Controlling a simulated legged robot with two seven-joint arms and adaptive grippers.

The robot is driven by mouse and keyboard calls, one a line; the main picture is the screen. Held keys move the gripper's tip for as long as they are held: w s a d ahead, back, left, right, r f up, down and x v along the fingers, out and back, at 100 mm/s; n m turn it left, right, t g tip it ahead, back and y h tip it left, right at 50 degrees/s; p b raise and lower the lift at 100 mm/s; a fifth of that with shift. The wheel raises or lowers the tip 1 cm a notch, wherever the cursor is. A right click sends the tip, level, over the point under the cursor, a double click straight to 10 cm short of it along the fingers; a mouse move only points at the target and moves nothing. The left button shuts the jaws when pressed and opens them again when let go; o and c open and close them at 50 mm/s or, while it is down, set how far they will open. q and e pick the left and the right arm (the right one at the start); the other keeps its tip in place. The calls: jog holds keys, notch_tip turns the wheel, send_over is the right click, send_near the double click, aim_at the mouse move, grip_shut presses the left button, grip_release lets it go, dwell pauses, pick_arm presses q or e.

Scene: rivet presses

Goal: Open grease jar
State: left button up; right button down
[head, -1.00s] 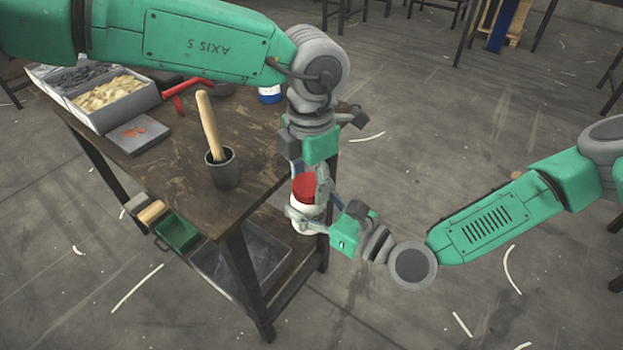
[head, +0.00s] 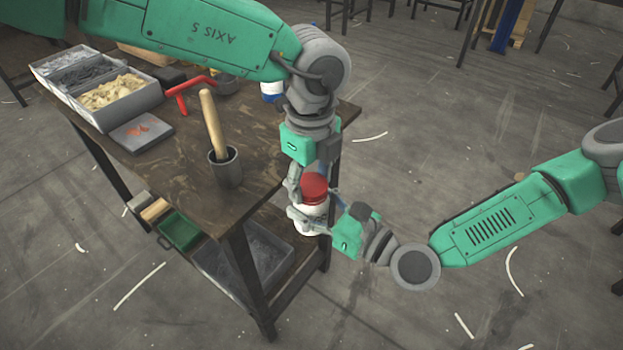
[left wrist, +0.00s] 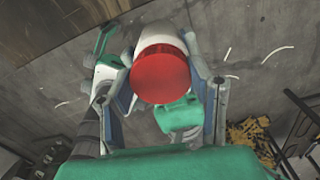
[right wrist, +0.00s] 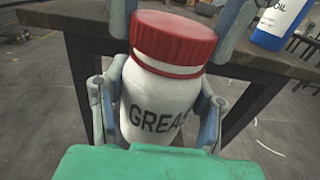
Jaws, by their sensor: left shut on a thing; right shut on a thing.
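The grease jar is a white bottle (head: 311,224) with a red lid (head: 314,185), held upright in the air beside the table's right edge. The right wrist view shows its white body with "GREA" lettering (right wrist: 158,112) and the ribbed lid (right wrist: 172,38). My left gripper (head: 312,192) comes from above, shut on the red lid with a finger on each side. The left wrist view looks down on the lid's top (left wrist: 160,76). My right gripper (head: 313,220) comes from the right, shut around the white body. A pale band shows under the lid; whether the lid is loose is unclear.
The wooden table (head: 180,180) bears a dark cup with a wooden-handled tool (head: 226,168), bins of parts (head: 110,95), a red tool (head: 188,90) and a blue-and-white oil container (right wrist: 280,22). A lower shelf holds a grey tray (head: 245,262).

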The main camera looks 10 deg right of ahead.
pick_arm(q)
jog(key=shift+s+r, duration=0.1)
jog(key=shift+s, duration=0.1)
dwell(0.3)
jog(key=shift+r, duration=0.1)
jog(key=shift+r, duration=1)
